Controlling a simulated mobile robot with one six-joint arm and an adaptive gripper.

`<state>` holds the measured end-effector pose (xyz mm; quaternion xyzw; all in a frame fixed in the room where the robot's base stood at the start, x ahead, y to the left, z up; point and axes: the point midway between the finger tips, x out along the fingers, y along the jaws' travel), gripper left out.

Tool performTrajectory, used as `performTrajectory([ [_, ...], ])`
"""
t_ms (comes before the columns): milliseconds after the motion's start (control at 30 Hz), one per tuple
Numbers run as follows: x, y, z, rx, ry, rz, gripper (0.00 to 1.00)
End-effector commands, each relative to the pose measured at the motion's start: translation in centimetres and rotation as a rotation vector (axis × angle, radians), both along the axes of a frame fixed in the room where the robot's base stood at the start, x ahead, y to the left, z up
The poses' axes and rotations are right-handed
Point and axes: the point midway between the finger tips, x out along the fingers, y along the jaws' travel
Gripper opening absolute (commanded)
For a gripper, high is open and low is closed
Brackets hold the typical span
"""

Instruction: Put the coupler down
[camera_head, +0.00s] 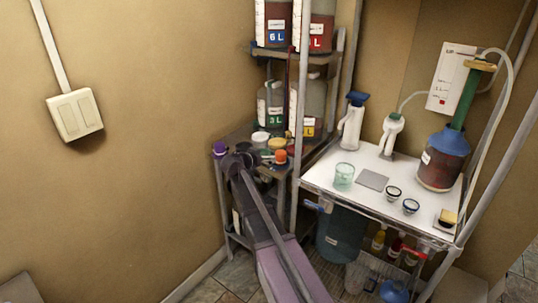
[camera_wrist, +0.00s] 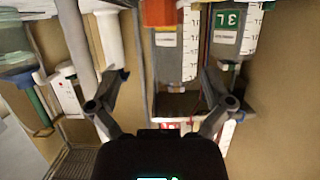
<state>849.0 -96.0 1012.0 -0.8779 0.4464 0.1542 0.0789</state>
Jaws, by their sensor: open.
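My gripper (camera_wrist: 165,80) is open, with its two fingers spread wide and nothing between them. In the head view my arm reaches up to the small corner shelf, and its end is by the shelf's left side. I cannot pick out a coupler for certain. Small round pieces stand on that shelf: a purple cap (camera_head: 219,149), a white lid (camera_head: 260,137), a yellowish piece (camera_head: 277,143) and an orange piece (camera_head: 280,157). Part of the shelf top is hidden behind my arm.
Labelled bottles, among them the 3 L bottle (camera_head: 270,104), stand on the shelves behind. To the right a white bench (camera_head: 330,176) holds a glass beaker (camera_head: 344,175), a grey pad (camera_head: 372,180), two small cups and a blue-topped vessel (camera_head: 442,160). A metal post (camera_head: 297,120) separates shelf and bench.

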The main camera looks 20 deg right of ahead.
Motion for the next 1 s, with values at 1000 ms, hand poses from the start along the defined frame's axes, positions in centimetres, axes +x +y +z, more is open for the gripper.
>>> performTrajectory([
  [1000, -3.6, -0.1, -1.7, 0.042, 0.129, -0.001, 1.00],
])
